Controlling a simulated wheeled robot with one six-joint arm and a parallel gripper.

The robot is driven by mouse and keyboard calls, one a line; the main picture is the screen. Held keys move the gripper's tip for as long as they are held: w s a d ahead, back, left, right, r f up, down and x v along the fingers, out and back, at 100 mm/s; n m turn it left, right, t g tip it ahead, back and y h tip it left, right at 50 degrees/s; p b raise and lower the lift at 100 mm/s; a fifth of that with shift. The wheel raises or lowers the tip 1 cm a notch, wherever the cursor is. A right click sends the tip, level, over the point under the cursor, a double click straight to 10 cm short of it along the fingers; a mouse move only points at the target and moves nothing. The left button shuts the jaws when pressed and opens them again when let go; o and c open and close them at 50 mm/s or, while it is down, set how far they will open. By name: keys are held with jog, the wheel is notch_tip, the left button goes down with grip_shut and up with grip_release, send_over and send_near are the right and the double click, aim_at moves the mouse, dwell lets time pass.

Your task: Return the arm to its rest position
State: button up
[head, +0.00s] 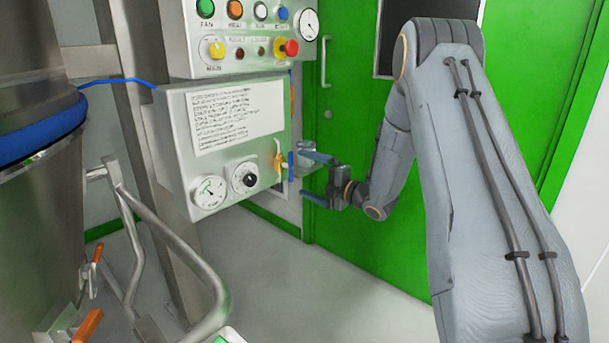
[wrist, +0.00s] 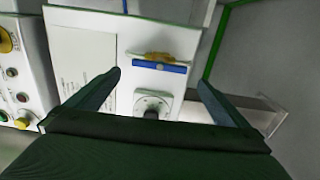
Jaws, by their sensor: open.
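My gripper (head: 312,178) is at the end of my grey arm, beside the right side of the lower control box (head: 172,140). Its two fingers are apart with nothing between them. In the wrist view my gripper (wrist: 160,82) is open, its fingers framing a blue bar with a yellow piece (wrist: 160,65) and a round dial (wrist: 152,103) on a white face. The blue and yellow valve handle (head: 284,162) also shows in the head view, just left of the fingertips. I cannot tell whether a finger touches it.
An upper panel (head: 225,50) carries buttons, a yellow knob and a red stop button. A green door (head: 370,250) stands behind my arm. A steel vessel with a blue band (head: 40,135) and a bent pipe frame (head: 210,285) are at left. The grey floor (head: 310,300) in front is clear.

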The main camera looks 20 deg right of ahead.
jog(key=s+a+r+m+g+h, duration=0.4)
jog(key=s+a+m+h, duration=0.3)
jog(key=m, duration=0.4)
jog(key=s+a+m+g+h, duration=0.15)
jog(key=s+m+g, duration=0.25)
jog(key=s, duration=1)
jog(key=s+a+m+g, duration=0.3)
jog(key=s, duration=1.1)
jog(key=s+a+m+g+h, duration=0.1)
jog(key=s+a+m+g, duration=0.25)
jog(key=s, duration=1.05)
jog(key=d+r+m+p, duration=0.3)
jog(key=d+r+p, duration=0.7)
jog(key=p, duration=1)
jog(key=shift+d+r, duration=0.35)
jog(key=shift+r, duration=0.55)
jog(key=shift+w+m+g+h, duration=0.1)
jog(key=shift+m+g+h, duration=0.15)
